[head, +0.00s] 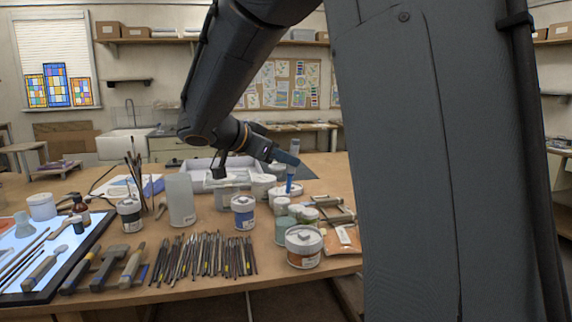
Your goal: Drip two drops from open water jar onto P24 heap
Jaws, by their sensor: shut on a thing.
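My gripper (286,157) is over the back middle of the table, reaching in from the left and tilted downward. It is shut on a slim blue thing (290,182), which may be a dropper and points down. Its lower end is over or just in front of a whitish dish or slab (287,191); I cannot tell whether they touch. Small whitish jars (263,185) stand just left of it, but I cannot tell which is the open water jar. No heap marked P24 can be made out at this size.
A jar with a blue label (243,212), an orange-labelled jar (304,247) and a frosted upright container (180,199) crowd the table. Brushes (205,256) lie along the front. A lit panel (45,262) is at the left. My column hides the right side.

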